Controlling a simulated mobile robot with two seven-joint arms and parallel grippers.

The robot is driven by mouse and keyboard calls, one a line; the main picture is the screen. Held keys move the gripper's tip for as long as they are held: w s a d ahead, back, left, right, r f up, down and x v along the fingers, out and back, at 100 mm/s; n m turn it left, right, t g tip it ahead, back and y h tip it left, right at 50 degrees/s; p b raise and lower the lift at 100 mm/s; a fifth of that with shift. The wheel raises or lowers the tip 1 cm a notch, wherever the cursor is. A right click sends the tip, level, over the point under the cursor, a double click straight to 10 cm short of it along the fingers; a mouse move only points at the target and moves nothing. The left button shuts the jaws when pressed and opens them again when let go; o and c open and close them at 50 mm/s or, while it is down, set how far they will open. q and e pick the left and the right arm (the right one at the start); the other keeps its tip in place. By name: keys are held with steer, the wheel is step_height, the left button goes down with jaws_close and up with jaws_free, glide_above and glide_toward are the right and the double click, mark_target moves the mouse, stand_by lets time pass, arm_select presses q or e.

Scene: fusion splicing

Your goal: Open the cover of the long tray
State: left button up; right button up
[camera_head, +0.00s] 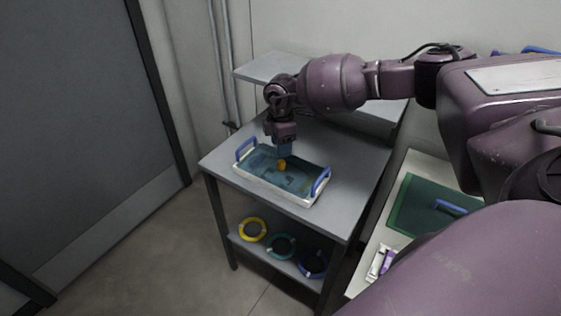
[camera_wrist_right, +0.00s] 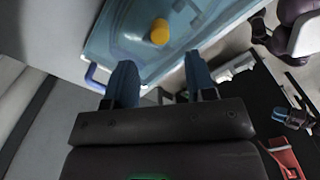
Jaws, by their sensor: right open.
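The long tray (camera_head: 262,188) is white with blue handles and sits on the grey table. Its cover (camera_head: 300,183) is a translucent blue sheet with a yellow-orange knob (camera_head: 282,165) on top. The cover lies on the tray. My right gripper (camera_head: 283,152) is above the cover, right by the knob. In the right wrist view the two blue fingers (camera_wrist_right: 160,85) are apart with nothing between them, and the knob (camera_wrist_right: 160,32) is beyond their tips. I cannot tell whether a finger touches the cover. My left gripper is not in view.
Yellow (camera_head: 253,229), teal (camera_head: 282,246) and blue (camera_head: 313,264) rings lie on the lower shelf. A raised shelf (camera_head: 270,68) stands along the table's back. A second table at the right holds a green mat (camera_head: 412,207). The table's front right is clear.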

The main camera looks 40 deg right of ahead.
mark_target(281, 161)
step_height(281, 161, down, 6)
steer(key=shift+r+b, duration=0.2)
steer(key=shift+b, duration=0.2)
steer(key=shift+f, duration=0.65)
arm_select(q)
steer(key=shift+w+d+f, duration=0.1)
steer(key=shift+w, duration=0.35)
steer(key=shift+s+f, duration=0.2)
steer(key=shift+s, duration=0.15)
arm_select(e)
jaws_close()
